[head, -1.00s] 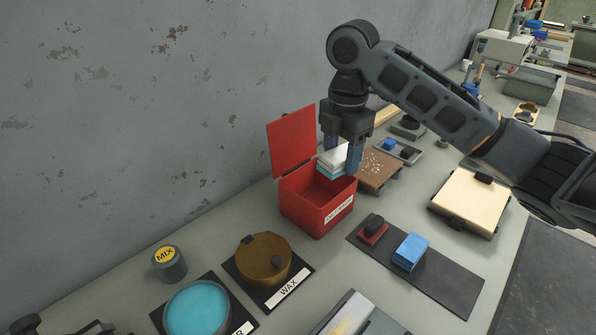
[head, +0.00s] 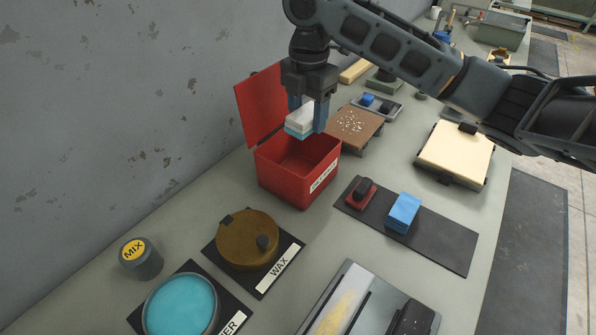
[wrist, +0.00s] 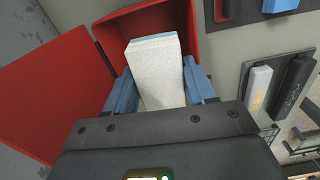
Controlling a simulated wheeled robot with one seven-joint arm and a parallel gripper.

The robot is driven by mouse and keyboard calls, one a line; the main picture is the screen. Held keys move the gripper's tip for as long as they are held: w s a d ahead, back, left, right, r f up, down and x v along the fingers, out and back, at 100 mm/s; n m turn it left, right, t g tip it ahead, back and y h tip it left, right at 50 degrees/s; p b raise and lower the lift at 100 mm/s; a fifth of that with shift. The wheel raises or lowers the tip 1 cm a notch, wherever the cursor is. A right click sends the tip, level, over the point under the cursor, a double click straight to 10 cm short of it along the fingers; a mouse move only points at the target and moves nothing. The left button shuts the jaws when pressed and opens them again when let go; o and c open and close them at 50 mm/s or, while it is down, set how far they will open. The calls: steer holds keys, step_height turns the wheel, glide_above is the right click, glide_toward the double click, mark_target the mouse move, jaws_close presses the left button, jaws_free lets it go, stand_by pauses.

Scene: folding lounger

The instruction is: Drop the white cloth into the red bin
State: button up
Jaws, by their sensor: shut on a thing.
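The white cloth (head: 301,117) is a folded, block-like pad, white on top with a teal underside. My gripper (head: 307,119) is shut on it, with a blue finger on each side. It holds the cloth above the open red bin (head: 290,185), apart from the bin floor. The bin's red lid (head: 260,105) stands raised on the wall side. In the wrist view the cloth (wrist: 155,70) lies between the fingers, with the bin's red inside (wrist: 170,20) beyond it and the lid (wrist: 45,100) at left. The cloth hides part of the bin's opening.
A brown perforated board (head: 355,127) stands just behind the bin. A dark mat (head: 440,240) with a blue block (head: 403,212) and a red-and-black block (head: 362,192) lies to the right. A brown wax tin (head: 247,240) stands in front. The grey wall is close on the left.

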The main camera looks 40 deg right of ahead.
steer(key=shift+f, duration=0.45)
steer(key=o, duration=1.1)
steer(key=shift+r, duration=0.1)
steer(key=shift+r+b, duration=0.3)
steer(key=shift+r, duration=3.55)
steer(key=shift+s, duration=0.1)
